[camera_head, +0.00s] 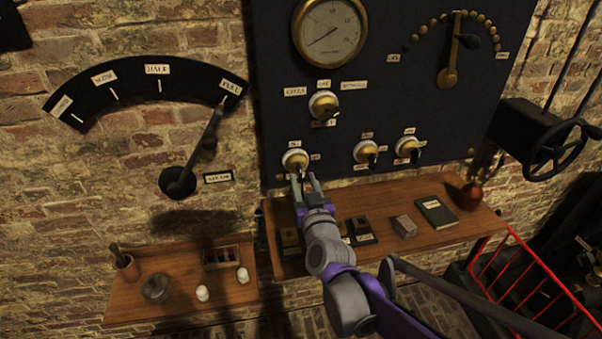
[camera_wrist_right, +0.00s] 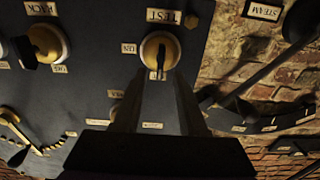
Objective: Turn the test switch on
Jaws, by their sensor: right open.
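The test switch (camera_head: 295,160) is a round white and brass knob with a dark lever, low on the left of the dark panel. In the right wrist view, which is upside down, the switch (camera_wrist_right: 160,48) has its TEST label above it and an ON label at its left. Its lever sticks out toward the camera, so its exact setting is hard to tell. My right gripper (camera_head: 306,180) is open, its fingertips right at the knob. In the wrist view the two fingers stand on either side of the lever, apart from each other. My left gripper is not in view.
Two similar knobs (camera_head: 366,152) (camera_head: 407,147) are to the right, and another knob (camera_head: 323,104) is above. A wooden shelf (camera_head: 455,228) with small boxes, a book and a red flask juts out below. A large lever (camera_head: 205,150) is on the wall at left.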

